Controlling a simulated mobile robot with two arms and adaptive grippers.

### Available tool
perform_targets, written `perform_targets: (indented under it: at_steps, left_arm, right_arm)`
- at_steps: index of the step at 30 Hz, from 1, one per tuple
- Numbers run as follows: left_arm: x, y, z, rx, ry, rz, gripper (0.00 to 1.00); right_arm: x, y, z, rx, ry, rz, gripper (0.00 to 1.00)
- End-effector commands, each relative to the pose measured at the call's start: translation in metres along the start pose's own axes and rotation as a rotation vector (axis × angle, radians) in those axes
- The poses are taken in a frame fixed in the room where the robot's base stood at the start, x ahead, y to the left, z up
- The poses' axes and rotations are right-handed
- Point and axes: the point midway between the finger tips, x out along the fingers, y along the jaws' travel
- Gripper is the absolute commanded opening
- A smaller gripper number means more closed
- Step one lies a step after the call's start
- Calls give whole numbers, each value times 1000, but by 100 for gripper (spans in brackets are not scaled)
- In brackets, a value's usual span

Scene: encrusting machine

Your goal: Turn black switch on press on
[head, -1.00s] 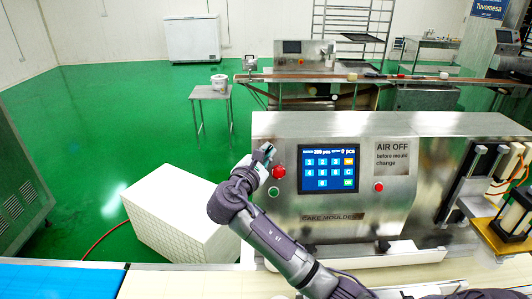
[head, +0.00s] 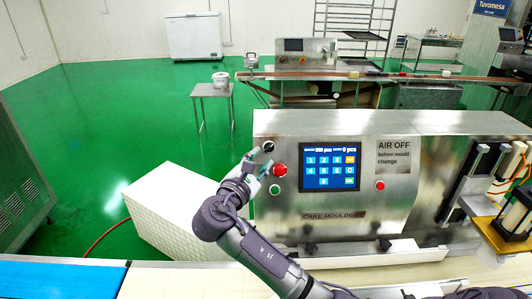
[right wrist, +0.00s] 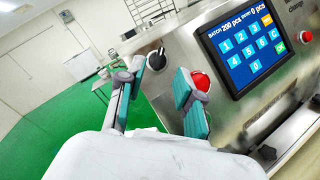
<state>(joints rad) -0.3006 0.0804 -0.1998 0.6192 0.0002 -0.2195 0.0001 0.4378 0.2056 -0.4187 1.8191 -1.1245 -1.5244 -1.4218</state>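The black switch (head: 268,146) is a small round knob at the upper left of the steel press front. It also shows in the right wrist view (right wrist: 157,59), just beyond the gap between my fingers. My right gripper (head: 259,165) is open and empty, just below and left of the switch in the head view. In the right wrist view, my right gripper (right wrist: 160,90) has its fingers spread, apart from the switch. The right finger overlaps part of the red button (right wrist: 201,81). My left gripper is not in view.
The red button (head: 280,170) and a green button (head: 275,190) sit below the switch. A lit touchscreen (head: 330,165) is to their right, with another red button (head: 380,185) beyond. A white block (head: 170,215) stands left of the press. Open green floor lies behind it.

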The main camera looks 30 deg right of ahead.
Motion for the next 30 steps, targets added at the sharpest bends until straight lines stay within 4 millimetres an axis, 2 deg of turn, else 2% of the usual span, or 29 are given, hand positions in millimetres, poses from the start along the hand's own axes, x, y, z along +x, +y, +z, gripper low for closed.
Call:
perform_targets:
  at_steps: [3, 10, 15, 30]
  left_arm:
    - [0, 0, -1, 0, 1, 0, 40]
    - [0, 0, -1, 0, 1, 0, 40]
    - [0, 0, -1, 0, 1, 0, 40]
    - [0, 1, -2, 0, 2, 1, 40]
  right_arm:
    - [-27, 0, -1, 2, 4, 1, 35]
    - [-59, 0, 0, 1, 1, 0, 35]
    - [-65, 0, 0, 2, -1, -1, 35]
    - [-65, 0, 0, 1, -1, 0, 35]
